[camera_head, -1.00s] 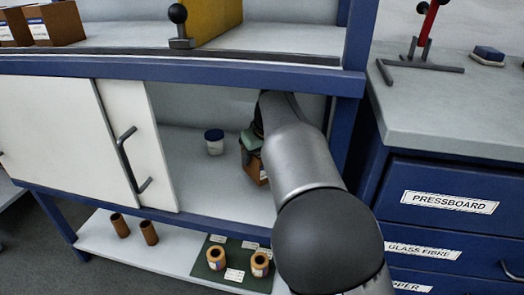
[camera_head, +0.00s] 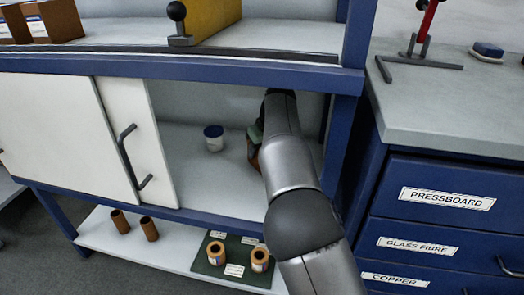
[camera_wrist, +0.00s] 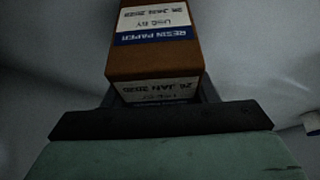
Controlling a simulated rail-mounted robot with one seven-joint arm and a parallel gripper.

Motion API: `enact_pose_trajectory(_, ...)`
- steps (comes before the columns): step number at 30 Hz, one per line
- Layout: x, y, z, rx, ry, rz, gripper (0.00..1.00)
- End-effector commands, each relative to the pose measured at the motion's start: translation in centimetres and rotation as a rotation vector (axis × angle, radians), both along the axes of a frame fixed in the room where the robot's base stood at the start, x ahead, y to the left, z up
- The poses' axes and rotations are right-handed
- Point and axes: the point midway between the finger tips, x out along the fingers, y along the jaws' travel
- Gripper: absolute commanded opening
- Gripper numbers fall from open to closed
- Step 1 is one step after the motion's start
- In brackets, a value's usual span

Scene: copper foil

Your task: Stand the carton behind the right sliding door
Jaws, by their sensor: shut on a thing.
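The brown carton (camera_wrist: 152,62), with a white and blue label reading RESIN PAPER, fills the upper middle of the wrist view. My gripper (camera_wrist: 155,97) is shut on it. In the head view only a sliver of the carton (camera_head: 254,157) shows; my forearm hides the rest. It is inside the cupboard's right-hand opening. I cannot tell whether its base touches the cupboard floor (camera_head: 195,180). The right sliding door (camera_head: 128,120), white with a dark handle, is slid left and overlaps the left door (camera_head: 60,135), leaving the right side open.
A white tub with a blue lid (camera_head: 213,138) stands in the cupboard left of the carton. The blue right post (camera_head: 343,150) is close to my arm. The floor between tub and door is clear. Brown rolls (camera_head: 148,229) stand on the lower shelf.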

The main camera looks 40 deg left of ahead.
Motion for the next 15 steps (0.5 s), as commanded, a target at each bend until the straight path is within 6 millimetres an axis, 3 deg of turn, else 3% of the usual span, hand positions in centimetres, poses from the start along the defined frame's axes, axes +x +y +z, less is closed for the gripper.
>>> enact_pose_trajectory(3, 0.01, 0.00, -0.09, 0.001, 0.000, 0.000, 0.20)
enact_pose_trajectory(4, 0.00, -0.01, -0.22, 0.000, 0.000, -0.001, 0.55)
enact_pose_trajectory(6, 0.00, 0.00, -0.17, 0.000, 0.000, 0.000, 0.74)
enact_pose_trajectory(15, -0.01, 0.00, -0.05, 0.000, 0.000, 0.000, 0.74)
